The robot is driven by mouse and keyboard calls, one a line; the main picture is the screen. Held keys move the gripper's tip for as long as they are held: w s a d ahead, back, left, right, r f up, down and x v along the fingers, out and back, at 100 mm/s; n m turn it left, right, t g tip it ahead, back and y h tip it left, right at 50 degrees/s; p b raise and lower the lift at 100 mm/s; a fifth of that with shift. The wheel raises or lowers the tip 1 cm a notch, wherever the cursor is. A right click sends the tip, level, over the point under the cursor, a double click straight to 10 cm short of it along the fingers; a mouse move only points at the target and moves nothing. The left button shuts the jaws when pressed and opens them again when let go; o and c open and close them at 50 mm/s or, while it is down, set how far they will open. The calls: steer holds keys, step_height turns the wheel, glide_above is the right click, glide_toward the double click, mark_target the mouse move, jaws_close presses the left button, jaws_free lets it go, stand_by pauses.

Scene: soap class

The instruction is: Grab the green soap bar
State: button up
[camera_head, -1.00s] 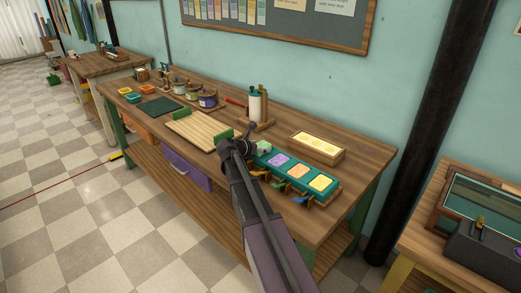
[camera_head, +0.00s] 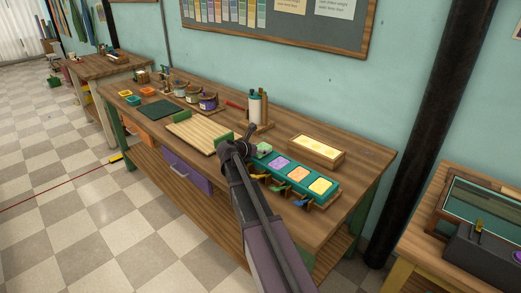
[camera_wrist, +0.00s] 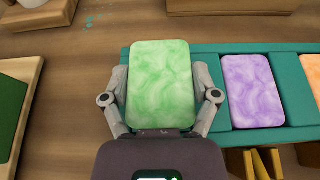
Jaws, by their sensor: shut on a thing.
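The green soap bar (camera_wrist: 162,82) is a marbled, rounded block at the left end of a teal tray (camera_wrist: 291,136). In the wrist view my gripper (camera_wrist: 160,92) has one finger along each long side of the bar and is shut on it. The bar looks to be at or just above its compartment; I cannot tell whether it is lifted. In the head view my gripper (camera_head: 246,142) is over the tray's left end, and only part of the green bar (camera_head: 263,149) shows beside it.
A purple bar (camera_wrist: 249,90), an orange bar (camera_head: 299,174) and a yellow bar (camera_head: 320,186) lie in the tray to the right. A wooden box (camera_head: 317,152) stands behind it. A slatted board (camera_head: 197,133) lies to the left. Coloured levers jut from the tray's front.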

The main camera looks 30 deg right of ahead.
steer(key=shift+r+p, duration=1.35)
steer(key=shift+r, duration=0.15)
steer(key=s+a+r+p, duration=0.1)
steer(key=s, duration=1.5)
steer(key=shift+a+r, duration=0.2)
